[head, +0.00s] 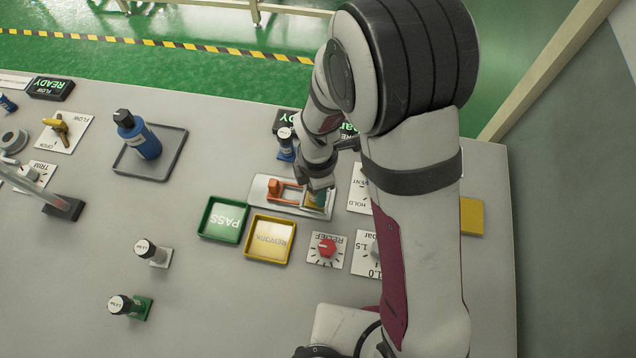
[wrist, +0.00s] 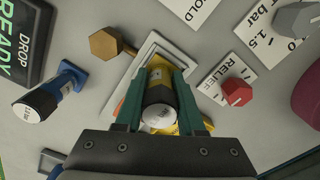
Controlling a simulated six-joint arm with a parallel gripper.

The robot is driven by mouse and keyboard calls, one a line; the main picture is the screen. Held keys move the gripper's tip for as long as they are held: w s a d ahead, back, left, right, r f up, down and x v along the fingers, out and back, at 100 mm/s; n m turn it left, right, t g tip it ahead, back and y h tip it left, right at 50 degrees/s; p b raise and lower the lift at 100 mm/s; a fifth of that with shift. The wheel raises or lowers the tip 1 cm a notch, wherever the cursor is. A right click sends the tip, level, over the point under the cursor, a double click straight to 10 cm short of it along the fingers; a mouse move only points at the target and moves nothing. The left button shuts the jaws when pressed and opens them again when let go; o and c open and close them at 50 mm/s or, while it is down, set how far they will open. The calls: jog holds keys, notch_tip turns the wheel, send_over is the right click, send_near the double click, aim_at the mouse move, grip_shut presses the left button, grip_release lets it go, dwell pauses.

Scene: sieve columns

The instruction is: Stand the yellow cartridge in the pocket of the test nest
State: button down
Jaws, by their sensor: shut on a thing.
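The yellow cartridge, with a dark body and a pale round cap (wrist: 160,118), is between the teal fingers of my gripper (wrist: 158,100) in the wrist view. My gripper is shut on it. The test nest is a pale plate (head: 258,190) with an orange clamp (head: 275,187) in the head view. My gripper (head: 318,198) is over the right end of this plate, and a bit of yellow shows there. The plate's edge (wrist: 150,45) shows behind the fingers in the wrist view. The pocket is hidden by the fingers and cartridge, so I cannot tell whether the cartridge's foot is inside it.
A green PASS tray (head: 221,219) and a yellow REWORK tray (head: 269,239) lie in front of the nest. A red RELIEF knob (head: 327,247) stands near them. A blue cartridge (head: 286,148) stands behind the nest.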

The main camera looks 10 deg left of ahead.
jog(key=c, duration=0.5)
grip_release()
jog(key=shift+f, duration=0.1)
